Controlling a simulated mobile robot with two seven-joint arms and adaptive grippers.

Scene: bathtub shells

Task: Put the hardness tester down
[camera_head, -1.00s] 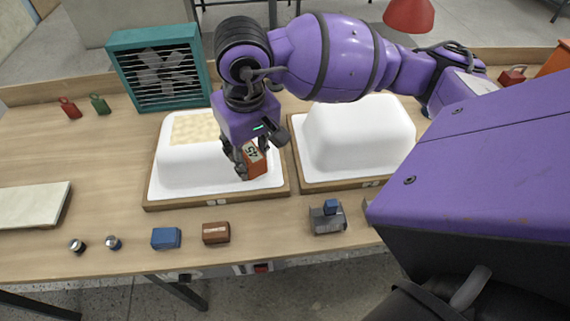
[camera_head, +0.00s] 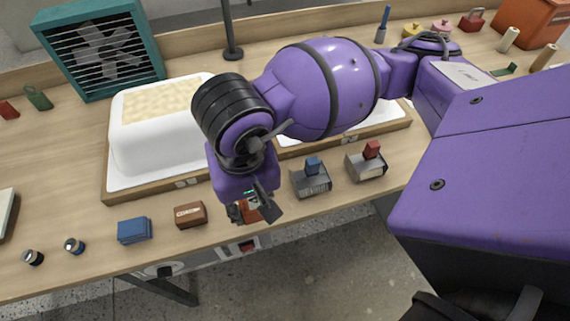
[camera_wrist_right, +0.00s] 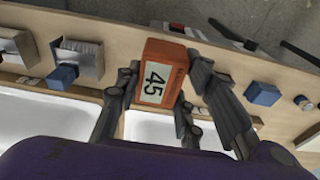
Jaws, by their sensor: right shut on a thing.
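The hardness tester is an orange block; in the right wrist view it (camera_wrist_right: 160,78) shows a pale display reading 45. My right gripper (camera_head: 250,208) is shut on it, with dark fingers on both of its sides. In the head view the tester (camera_head: 249,210) is mostly hidden by the gripper, over the table's front strip, between a brown block and a grey tool with a blue knob. I cannot tell whether it touches the table (camera_head: 75,190). My left gripper is not in view.
A white bathtub shell (camera_head: 150,145) with a beige patch stands behind; a second is mostly hidden by my arm. Along the front are the brown block (camera_head: 190,214), a blue block (camera_head: 134,230), the blue-knobbed tool (camera_head: 311,180) and a red-knobbed one (camera_head: 366,164). A teal fan (camera_head: 100,48) stands at back left.

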